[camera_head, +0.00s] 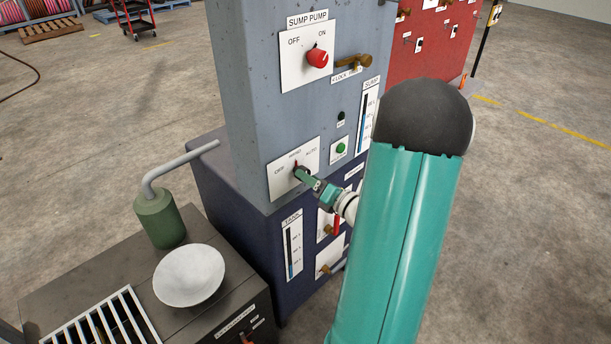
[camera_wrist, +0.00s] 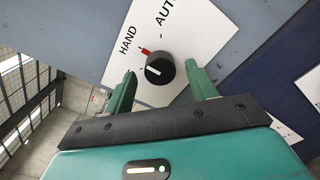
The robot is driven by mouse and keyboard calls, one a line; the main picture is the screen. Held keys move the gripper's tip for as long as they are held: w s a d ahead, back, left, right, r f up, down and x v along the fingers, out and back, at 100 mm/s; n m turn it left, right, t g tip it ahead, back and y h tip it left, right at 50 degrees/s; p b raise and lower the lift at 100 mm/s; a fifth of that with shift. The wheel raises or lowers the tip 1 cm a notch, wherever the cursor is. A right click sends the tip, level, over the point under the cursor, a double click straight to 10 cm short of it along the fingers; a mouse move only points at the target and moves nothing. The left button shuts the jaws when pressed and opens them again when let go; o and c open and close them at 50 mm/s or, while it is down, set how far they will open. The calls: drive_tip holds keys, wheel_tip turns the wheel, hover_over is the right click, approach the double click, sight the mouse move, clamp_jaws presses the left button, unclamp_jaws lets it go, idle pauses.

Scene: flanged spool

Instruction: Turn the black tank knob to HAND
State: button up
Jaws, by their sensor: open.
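The black tank knob (camera_wrist: 160,70) sits on a white label plate (camera_wrist: 188,28) marked HAND and AUTO in the wrist view. A short white line on its face points left and slightly up, a little below the HAND label. A red mark shows at the knob's upper-left edge, towards HAND. My gripper (camera_wrist: 162,76) is open, with one green finger on each side of the knob. I cannot tell whether either finger touches it. In the head view my gripper (camera_head: 305,176) is at the plate (camera_head: 283,180) and mostly covers the knob.
Above are a red SUMP PUMP knob (camera_head: 317,57), a brass lock handle (camera_head: 352,62) and a green button (camera_head: 341,148). Below are a tank gauge (camera_head: 292,250) and a red lever (camera_head: 337,226). A green can (camera_head: 160,218) and white bowl (camera_head: 189,275) stand left.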

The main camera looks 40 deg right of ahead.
drive_tip(key=s, duration=1.1)
drive_tip(key=shift+d, duration=0.15)
